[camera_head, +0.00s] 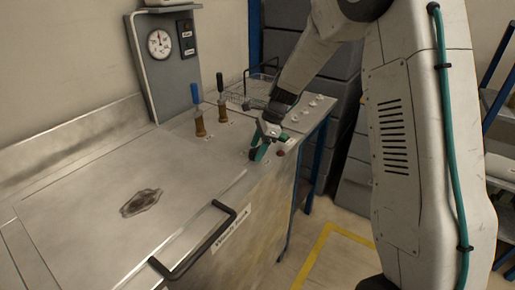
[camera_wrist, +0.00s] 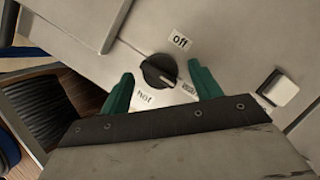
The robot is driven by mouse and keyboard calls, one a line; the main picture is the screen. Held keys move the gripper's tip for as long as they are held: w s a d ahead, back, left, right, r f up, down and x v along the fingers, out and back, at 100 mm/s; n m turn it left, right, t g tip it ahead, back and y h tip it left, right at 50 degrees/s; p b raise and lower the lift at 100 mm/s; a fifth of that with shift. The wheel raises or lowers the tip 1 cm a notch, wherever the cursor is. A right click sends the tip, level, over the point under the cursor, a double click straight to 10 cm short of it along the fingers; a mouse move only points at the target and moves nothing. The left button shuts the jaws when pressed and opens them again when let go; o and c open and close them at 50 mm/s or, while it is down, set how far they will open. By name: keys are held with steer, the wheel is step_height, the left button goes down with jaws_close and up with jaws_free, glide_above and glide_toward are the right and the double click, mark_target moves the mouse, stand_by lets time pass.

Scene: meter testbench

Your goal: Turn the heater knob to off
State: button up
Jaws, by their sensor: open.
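The heater knob (camera_wrist: 158,71) is round and black with a white pointer line, set on the metal panel. In the wrist view the labels "off" (camera_wrist: 180,40), "hot" and a partly hidden one that looks like "warm" surround it. The pointer line is away from the "off" label, towards the lower right label. My gripper (camera_wrist: 160,84) is open, with one green finger on each side of the knob and a gap to each. In the head view my gripper (camera_head: 260,152) is low over the bench's front right; the knob there is hard to make out beside the fingers.
A white square switch (camera_wrist: 278,89) sits right of the knob. In the head view, a blue-handled valve (camera_head: 197,110) and a black-handled valve (camera_head: 221,102) stand behind my gripper. A gauge (camera_head: 159,43) is on the back panel. A black handle (camera_head: 205,240) is at the front edge.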

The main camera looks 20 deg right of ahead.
steer(key=shift+a+f, duration=0.15)
steer(key=shift+f, duration=0.1)
steer(key=c, duration=1)
steer(key=shift+o, duration=0.2)
